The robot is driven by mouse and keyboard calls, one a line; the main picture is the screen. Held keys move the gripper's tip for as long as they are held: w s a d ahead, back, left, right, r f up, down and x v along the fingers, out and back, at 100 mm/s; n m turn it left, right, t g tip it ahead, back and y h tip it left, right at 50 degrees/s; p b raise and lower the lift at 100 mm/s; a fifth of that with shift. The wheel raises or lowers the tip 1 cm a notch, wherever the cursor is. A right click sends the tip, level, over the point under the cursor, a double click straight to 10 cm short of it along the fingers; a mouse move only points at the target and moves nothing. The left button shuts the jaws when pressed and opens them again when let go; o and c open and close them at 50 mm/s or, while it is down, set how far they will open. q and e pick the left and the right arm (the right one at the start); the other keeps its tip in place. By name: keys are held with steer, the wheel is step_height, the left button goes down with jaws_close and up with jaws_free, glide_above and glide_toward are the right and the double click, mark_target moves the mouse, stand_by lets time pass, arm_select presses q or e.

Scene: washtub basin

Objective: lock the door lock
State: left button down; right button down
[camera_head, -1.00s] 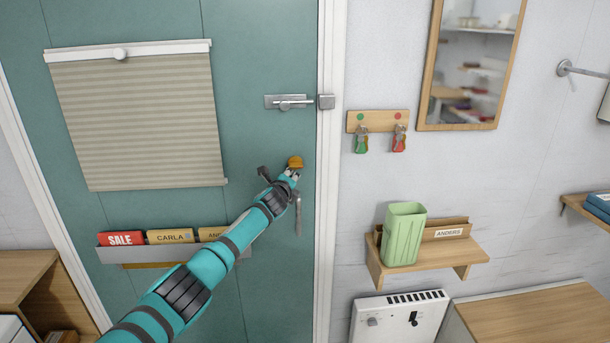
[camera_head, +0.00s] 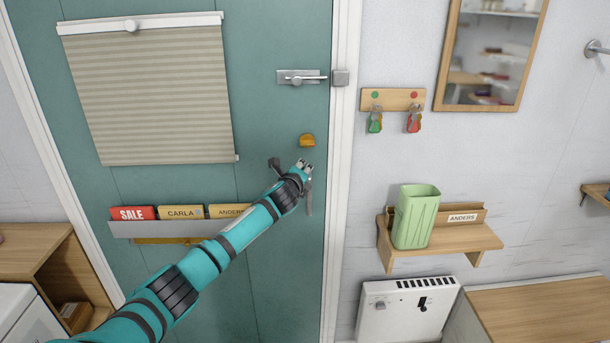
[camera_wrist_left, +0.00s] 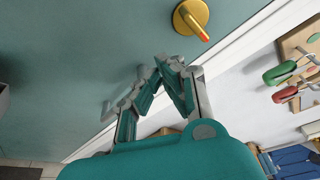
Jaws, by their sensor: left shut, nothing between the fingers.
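The door lock is a round brass thumb-turn (camera_head: 307,140) on the teal door (camera_head: 265,125), near its right edge. In the left wrist view the lock (camera_wrist_left: 190,18) is at the top, its grip slanting down to the right toward an orange-red end. My left gripper (camera_head: 306,164) is just below the lock in the head view, apart from it. In the left wrist view its fingertips (camera_wrist_left: 166,62) meet with nothing between them. A grey door handle (camera_head: 309,197) is partly hidden behind the gripper. My right gripper is not in view.
A metal slide bolt (camera_head: 302,77) sits above the lock. Right of the door frame are a key rack (camera_head: 392,99) with green and red keys, a mirror and a shelf (camera_head: 450,240) holding a green cup (camera_head: 415,217). A card holder (camera_head: 165,230) hangs left of the gripper.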

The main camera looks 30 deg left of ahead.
arm_select(q)
steer(key=s+d, duration=0.1)
steer(key=s+r, duration=0.1)
steer(key=s, duration=0.1)
steer(key=s+d+b, duration=0.1)
steer(key=shift+s+d+r, duration=0.35)
steer(key=shift+r, duration=0.05)
steer(key=shift+w, duration=0.1)
